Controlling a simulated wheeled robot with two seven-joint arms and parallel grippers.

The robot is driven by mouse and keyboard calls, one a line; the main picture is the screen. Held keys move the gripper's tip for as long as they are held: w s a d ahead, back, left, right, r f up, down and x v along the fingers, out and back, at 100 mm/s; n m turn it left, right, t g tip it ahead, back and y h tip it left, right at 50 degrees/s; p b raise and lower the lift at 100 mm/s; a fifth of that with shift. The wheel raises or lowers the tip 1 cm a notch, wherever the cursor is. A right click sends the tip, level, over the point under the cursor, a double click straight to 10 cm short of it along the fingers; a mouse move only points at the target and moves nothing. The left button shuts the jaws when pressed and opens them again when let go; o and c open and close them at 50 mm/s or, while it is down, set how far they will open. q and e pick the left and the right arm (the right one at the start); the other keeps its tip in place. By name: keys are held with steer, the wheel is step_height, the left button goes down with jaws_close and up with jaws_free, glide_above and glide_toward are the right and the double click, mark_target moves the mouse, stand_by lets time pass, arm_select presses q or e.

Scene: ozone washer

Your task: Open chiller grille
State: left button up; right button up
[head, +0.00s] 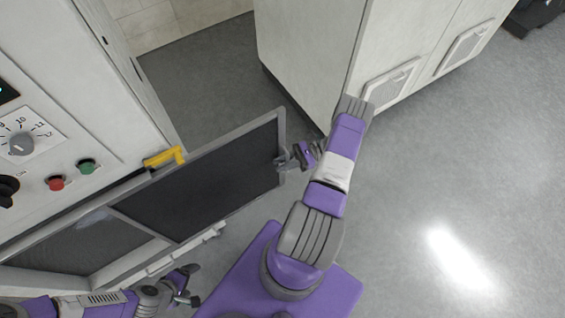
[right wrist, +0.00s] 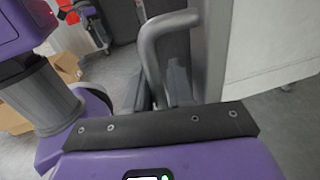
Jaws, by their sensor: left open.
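The chiller grille (head: 205,185) is a dark panel in a grey frame, standing out at an angle from the white machine on the left. A second dark mesh section (head: 80,248) lies to its left behind a grey bar. My right gripper (head: 282,162) is at the grille's far right edge. In the right wrist view a bent grey handle (right wrist: 150,50) rises beside the grey frame edge (right wrist: 215,45), close to my right fingers (right wrist: 168,95); the contact is partly hidden. My left gripper (head: 188,285) is open and empty at the lower left, below the grille.
A yellow handle (head: 165,158) sticks out of the machine just above the grille. Red (head: 56,183) and green (head: 87,166) buttons and a dial (head: 21,145) are on the machine's panel. A white cabinet (head: 312,52) stands close behind my right arm.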

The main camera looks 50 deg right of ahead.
steer(key=v, duration=0.7)
steer(key=shift+d, duration=0.25)
steer(key=shift+s, duration=0.15)
